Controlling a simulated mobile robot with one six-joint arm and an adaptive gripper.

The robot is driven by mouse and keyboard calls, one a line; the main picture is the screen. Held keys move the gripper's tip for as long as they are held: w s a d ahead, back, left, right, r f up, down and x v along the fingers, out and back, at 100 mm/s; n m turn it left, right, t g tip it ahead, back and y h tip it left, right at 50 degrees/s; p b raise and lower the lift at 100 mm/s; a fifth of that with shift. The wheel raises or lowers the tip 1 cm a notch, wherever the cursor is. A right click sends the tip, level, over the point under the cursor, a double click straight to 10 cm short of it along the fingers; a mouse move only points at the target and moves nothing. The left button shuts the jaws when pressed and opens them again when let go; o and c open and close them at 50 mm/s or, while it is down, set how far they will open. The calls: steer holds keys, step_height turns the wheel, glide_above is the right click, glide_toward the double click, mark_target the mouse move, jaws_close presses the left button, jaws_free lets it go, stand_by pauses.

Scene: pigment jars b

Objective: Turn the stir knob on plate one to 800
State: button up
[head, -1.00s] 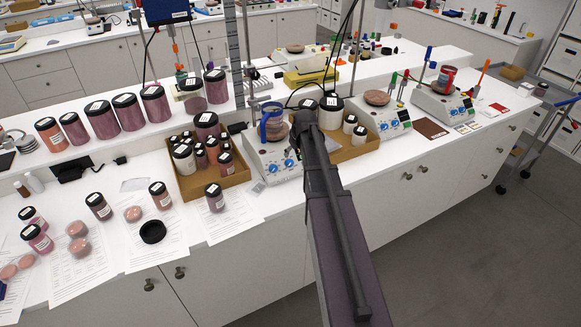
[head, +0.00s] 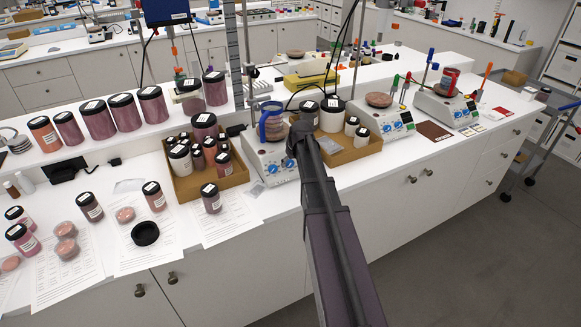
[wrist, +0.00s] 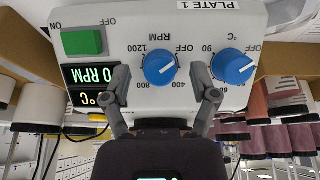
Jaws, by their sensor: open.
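Plate one (head: 262,150) is a white hotplate with a blue-handled beaker on it, partly hidden by my arm in the head view. In the wrist view its front panel (wrist: 110,20) shows upside down, with a "PLATE 1" label. The blue stir knob (wrist: 160,68) has an RPM scale with OFF, 400, 800 and 1200; its white mark appears to point toward OFF. The display (wrist: 92,83) reads 0 RPM. My gripper (wrist: 160,76) is open, its fingers on either side of the stir knob, with gaps visible. In the head view the fingers are hidden behind my arm.
The blue °C knob (wrist: 232,67) sits close beside the right finger, and the green switch (wrist: 83,42) is on the left. A cardboard tray of jars (head: 236,178) stands left of plate one, another box (head: 345,156) right of it.

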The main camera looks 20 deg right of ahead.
steer(key=shift+w+f, duration=0.1)
steer(key=shift+f, duration=0.15)
steer(key=shift+c, duration=0.2)
jaws_close()
